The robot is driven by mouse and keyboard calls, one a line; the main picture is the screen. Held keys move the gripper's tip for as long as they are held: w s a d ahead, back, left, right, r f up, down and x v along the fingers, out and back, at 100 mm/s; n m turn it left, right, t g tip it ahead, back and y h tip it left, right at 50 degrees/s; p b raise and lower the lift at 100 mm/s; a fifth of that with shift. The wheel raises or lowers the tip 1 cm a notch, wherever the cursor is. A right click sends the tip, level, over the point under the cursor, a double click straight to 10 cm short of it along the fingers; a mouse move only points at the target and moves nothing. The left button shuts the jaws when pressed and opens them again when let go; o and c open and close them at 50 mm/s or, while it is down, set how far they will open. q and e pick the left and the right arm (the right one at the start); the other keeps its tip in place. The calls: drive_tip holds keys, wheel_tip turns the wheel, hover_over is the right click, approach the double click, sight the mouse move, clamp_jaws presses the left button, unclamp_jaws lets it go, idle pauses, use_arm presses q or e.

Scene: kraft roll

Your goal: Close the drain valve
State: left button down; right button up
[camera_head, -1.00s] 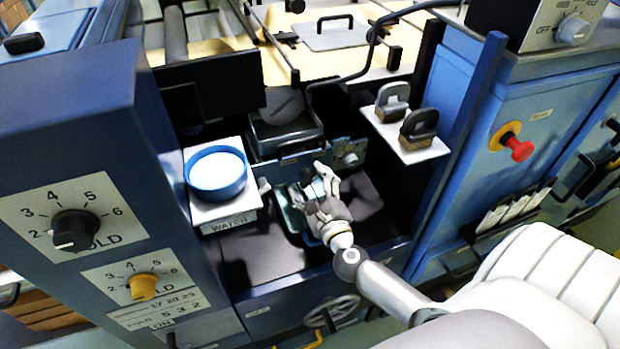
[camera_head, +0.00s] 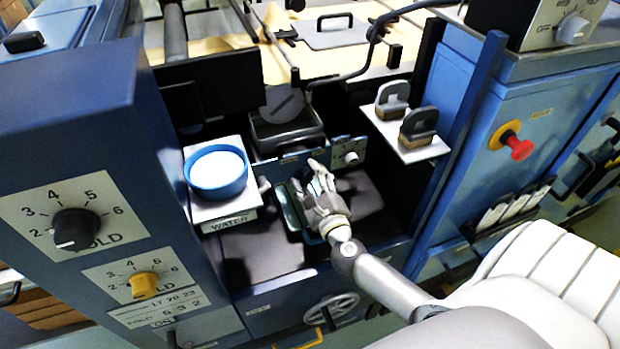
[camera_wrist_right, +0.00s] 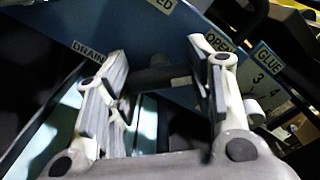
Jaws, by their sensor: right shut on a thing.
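The drain valve's dark lever (camera_wrist_right: 165,78) shows as a short bar between my right gripper's fingers in the right wrist view. My right gripper (camera_wrist_right: 163,85) is shut on it, with pale fingers and grey pads on either side. Behind is a blue plate (camera_wrist_right: 185,50) with a DRAIN label (camera_wrist_right: 89,48), an OPEN label (camera_wrist_right: 219,43) and a label cut off at the top, ending in "ED". In the head view the gripper (camera_head: 314,180) is in front of that blue plate (camera_head: 322,153) and its fingers hide the lever. My left gripper is out of view.
A blue water bowl (camera_head: 217,174) stands on a white shelf left of the gripper. Two grey clamps with brown blocks (camera_head: 419,131) stand on a shelf to the right. A red stop button (camera_head: 521,148) is on the right cabinet. A GLUE dial label (camera_wrist_right: 267,62) is beside OPEN.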

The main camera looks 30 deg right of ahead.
drive_tip(key=shift+r+n+p, duration=0.15)
drive_tip(key=shift+n+p, duration=1.45)
drive_tip(key=shift+n, duration=0.1)
drive_tip(key=n+p, duration=0.3)
drive_tip(key=n, duration=0.2)
drive_tip(key=shift+p, duration=0.35)
drive_tip(key=n+p, duration=0.2)
drive_tip(key=n, duration=0.3)
drive_tip(key=shift+f+n+p, duration=0.2)
drive_tip(key=shift+n+p, duration=0.95)
drive_tip(key=shift+n, duration=1.05)
drive_tip(key=o, duration=1)
drive_tip(key=shift+s, duration=0.1)
drive_tip(key=v, duration=1.2)
